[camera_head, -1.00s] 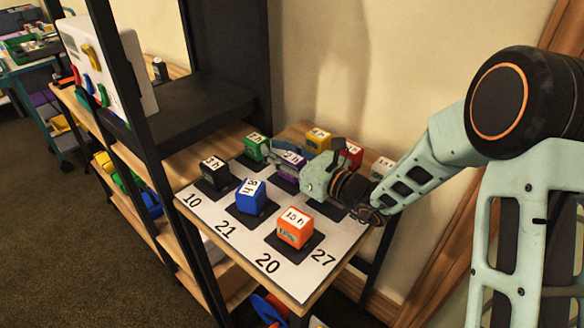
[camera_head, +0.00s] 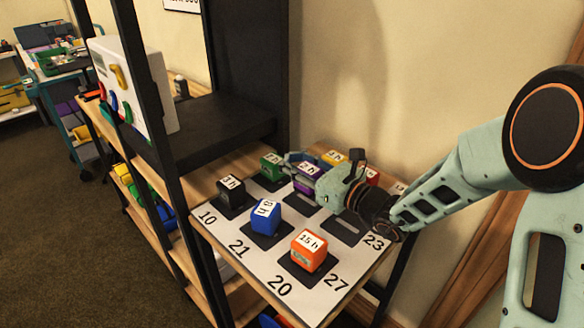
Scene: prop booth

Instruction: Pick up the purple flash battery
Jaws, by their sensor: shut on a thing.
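The purple flash battery (camera_head: 306,181) has a white label on top and stands near the middle of the mat (camera_head: 235,247), over a dark pad. My gripper (camera_head: 304,170) reaches in from the right and is shut on the purple battery. Its fingers are around the battery's upper part, and its body covers part of the pads behind. I cannot tell whether the battery is clear of its pad.
Close by are a black battery (camera_head: 231,190), a blue one (camera_head: 266,217), an orange one (camera_head: 308,250), a green one (camera_head: 271,166), a yellow one (camera_head: 333,158) and a partly hidden red one (camera_head: 372,176). A black shelf post (camera_head: 152,130) stands left.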

